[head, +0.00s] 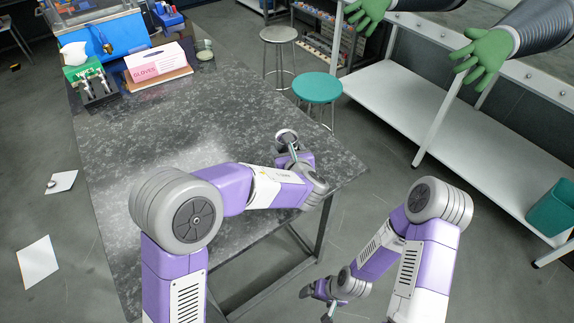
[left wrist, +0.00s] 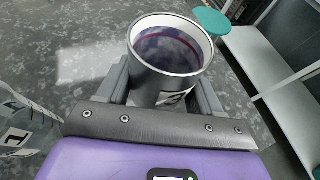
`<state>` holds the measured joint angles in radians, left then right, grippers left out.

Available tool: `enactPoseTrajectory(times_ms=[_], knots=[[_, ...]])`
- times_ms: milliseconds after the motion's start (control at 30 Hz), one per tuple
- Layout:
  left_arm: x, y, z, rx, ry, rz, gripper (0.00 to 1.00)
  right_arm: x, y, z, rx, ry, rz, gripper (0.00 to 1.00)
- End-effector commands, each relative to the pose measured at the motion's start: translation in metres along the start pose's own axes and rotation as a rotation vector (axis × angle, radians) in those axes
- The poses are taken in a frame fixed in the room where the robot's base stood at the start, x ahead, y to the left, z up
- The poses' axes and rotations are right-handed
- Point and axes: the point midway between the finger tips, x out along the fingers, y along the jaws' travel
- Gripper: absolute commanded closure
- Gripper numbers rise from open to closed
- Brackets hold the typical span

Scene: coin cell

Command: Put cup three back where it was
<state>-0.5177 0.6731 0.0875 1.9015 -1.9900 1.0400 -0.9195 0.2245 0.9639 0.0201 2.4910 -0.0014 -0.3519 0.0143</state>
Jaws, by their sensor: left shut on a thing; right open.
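A dark metallic cup (left wrist: 160,88) with a white rim is held between the fingers of my left gripper (left wrist: 168,78). My right gripper (head: 322,294) is open and empty, low beyond the table's right edge.
A gloves box (head: 156,62), a green-and-black stand (head: 92,82), a blue bin (head: 108,38) and a small glass dish (head: 204,50) are at the far left of the table. A teal stool (head: 317,88) stands past the right edge. The middle of the table is clear.

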Motion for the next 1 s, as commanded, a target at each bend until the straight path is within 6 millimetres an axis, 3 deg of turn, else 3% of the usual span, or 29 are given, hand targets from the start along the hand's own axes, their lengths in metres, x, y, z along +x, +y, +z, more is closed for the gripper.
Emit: enactPoseTrajectory(times_ms=[100, 367, 533, 967, 1000], knots=[[0.01, 0.0, -0.025, 0.003, 0.001, 0.002, 0.77, 0.009, 0.004, 0.0, 0.001, -0.001, 0.0, 0.08], [0.018, 0.0, -0.044, 0.0, -0.001, 0.001, 0.77, 0.013, 0.005, 0.0, 0.001, -0.001, 0.0, 0.08], [0.028, 0.001, -0.067, 0.002, 0.0, 0.002, 0.77, 0.02, 0.008, -0.001, 0.001, 0.0, 0.0, 0.08], [0.03, 0.0, -0.074, -0.001, -0.003, 0.0, 0.77, 0.025, 0.009, -0.001, 0.0, 0.0, 0.0, 0.08], [0.03, 0.0, -0.073, 0.0, -0.001, 0.001, 0.28, 0.024, 0.009, -0.001, 0.001, 0.0, 0.0, 0.08]])
